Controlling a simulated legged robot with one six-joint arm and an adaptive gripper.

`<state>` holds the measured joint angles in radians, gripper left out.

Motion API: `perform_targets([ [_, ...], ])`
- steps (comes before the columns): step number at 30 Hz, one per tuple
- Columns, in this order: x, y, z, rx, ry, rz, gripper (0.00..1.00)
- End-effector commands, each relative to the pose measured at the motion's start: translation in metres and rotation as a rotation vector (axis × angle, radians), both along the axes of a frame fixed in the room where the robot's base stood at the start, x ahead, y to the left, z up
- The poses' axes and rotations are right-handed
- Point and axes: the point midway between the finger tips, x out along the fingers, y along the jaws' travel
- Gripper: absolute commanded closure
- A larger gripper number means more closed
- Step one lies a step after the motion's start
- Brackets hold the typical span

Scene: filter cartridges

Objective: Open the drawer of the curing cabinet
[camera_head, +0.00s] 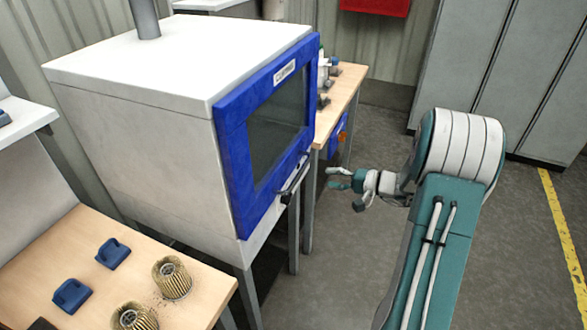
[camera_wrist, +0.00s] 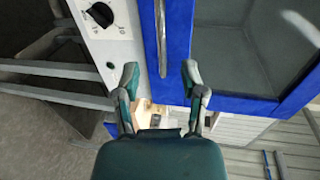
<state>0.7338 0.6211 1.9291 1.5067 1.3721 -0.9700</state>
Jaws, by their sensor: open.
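The curing cabinet (camera_head: 140,75) is a white box with a blue-framed, dark-windowed front (camera_head: 229,165). Its front is closed. A metal bar handle (camera_head: 294,178) runs along the lower edge of the blue frame. In the wrist view the handle (camera_wrist: 161,40) lies on the blue frame, in line with the gap between my fingers. My gripper (camera_head: 346,190) is open and empty, to the right of the handle and apart from it. In the wrist view its two fingertips (camera_wrist: 160,74) are spread, with nothing between them.
A workbench (camera_head: 190,262) at the lower left holds blue parts (camera_head: 112,253) and pleated filter cartridges (camera_head: 172,278). Another bench (camera_head: 340,95) with small items stands behind the cabinet. A dial (camera_wrist: 101,14) is beside the handle. Grey lockers (camera_head: 480,60) stand at the back right; open floor lies before them.

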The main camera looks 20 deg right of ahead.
Motion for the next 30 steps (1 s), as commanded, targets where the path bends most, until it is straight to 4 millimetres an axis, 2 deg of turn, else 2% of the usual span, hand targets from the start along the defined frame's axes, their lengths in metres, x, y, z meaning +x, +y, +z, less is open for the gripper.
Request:
perform_targets([
  [15,0.061,0.062,-0.018,-0.001,0.002,0.006,0.46],
  [21,0.070,0.071,-0.020,-0.002,0.003,0.004,0.46],
  [28,0.071,0.072,-0.020,-0.002,0.003,0.003,0.46],
  [29,0.071,0.072,-0.020,-0.002,0.003,0.003,0.50],
  [30,0.071,0.072,-0.020,-0.002,0.003,0.003,0.68],
])
